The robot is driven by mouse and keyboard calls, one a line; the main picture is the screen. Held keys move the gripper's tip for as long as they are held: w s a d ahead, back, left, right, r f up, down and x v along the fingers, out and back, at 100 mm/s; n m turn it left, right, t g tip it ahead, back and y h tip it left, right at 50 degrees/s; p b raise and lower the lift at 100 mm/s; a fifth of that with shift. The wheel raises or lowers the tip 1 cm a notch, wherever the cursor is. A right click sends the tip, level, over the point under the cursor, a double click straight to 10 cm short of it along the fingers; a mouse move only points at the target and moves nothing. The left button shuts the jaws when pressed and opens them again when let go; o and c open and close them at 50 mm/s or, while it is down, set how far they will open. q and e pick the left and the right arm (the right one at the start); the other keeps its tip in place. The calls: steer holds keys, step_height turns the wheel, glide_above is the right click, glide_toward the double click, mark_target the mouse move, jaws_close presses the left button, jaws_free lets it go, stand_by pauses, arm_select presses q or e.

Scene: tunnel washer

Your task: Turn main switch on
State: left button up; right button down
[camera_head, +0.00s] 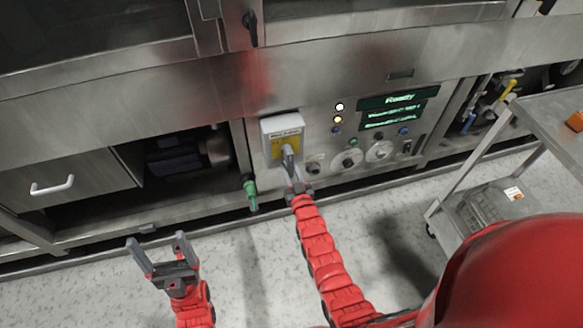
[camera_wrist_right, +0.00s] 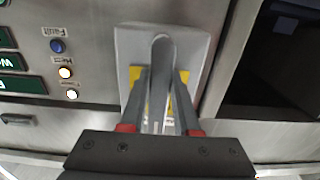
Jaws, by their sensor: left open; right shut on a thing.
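The main switch is a grey box with a yellow plate (camera_head: 285,127) on the washer's steel front panel, with a grey handle on it. In the right wrist view the switch box (camera_wrist_right: 128,42) fills the upper middle, and its rounded grey handle (camera_wrist_right: 162,50) stands between my fingers. My right gripper (camera_head: 289,165) is at the switch and shut on the handle; it also shows in the right wrist view (camera_wrist_right: 160,100). My left gripper (camera_head: 160,256) is open and empty above the floor, lower left of the switch and well apart from it.
A green display reading "Ready" (camera_head: 399,99) and several lamps, buttons and dials sit right of the switch. A green-handled valve (camera_head: 250,194) hangs just below left of it. A grey cart (camera_head: 545,125) stands at the right. The floor at lower left is clear.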

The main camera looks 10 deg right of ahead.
stand_by(0.4)
steer(key=c, duration=0.6)
jaws_free()
steer(key=shift+c, duration=0.2)
steer(key=s, duration=1.7)
steer(key=shift+s+d+p, duration=0.25)
steer(key=shift+p, duration=0.15)
